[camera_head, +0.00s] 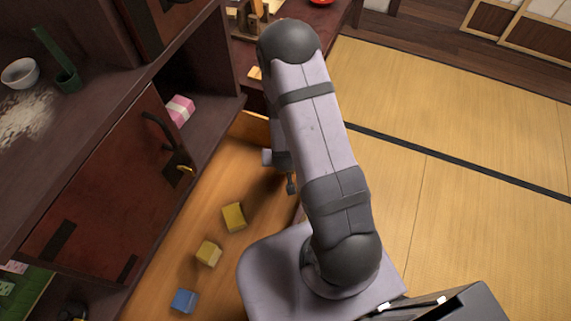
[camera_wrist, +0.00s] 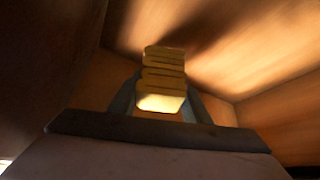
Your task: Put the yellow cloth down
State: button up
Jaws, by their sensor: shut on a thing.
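The yellow cloth (camera_wrist: 163,70) shows in the wrist view as a small folded stack with several layers. My gripper (camera_wrist: 163,95) is shut on it, with one finger on each side. Wooden walls and a lit wooden floor surround it in that view. Whether the cloth touches the wood I cannot tell. In the head view, my gripper (camera_head: 291,184) shows only in part beside my arm, over the far part of a long open wooden drawer (camera_head: 165,270). The cloth is hidden there.
A dark cabinet door (camera_head: 105,195) stands at left. A pink box (camera_head: 180,110) sits in an open compartment. A white bowl (camera_head: 20,73) is on the counter.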

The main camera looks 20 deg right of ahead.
jog(key=shift+f, duration=2.1)
jog(key=shift+f, duration=0.2)
jog(key=o, duration=1.1)
jog(key=shift+r, duration=0.2)
jog(key=shift+s+a+r, duration=0.1)
jog(key=shift+s+r, duration=0.1)
jog(key=shift+r, duration=0.25)
jog(key=shift+p+v, duration=2.2)
jog(key=shift+v, duration=3.35)
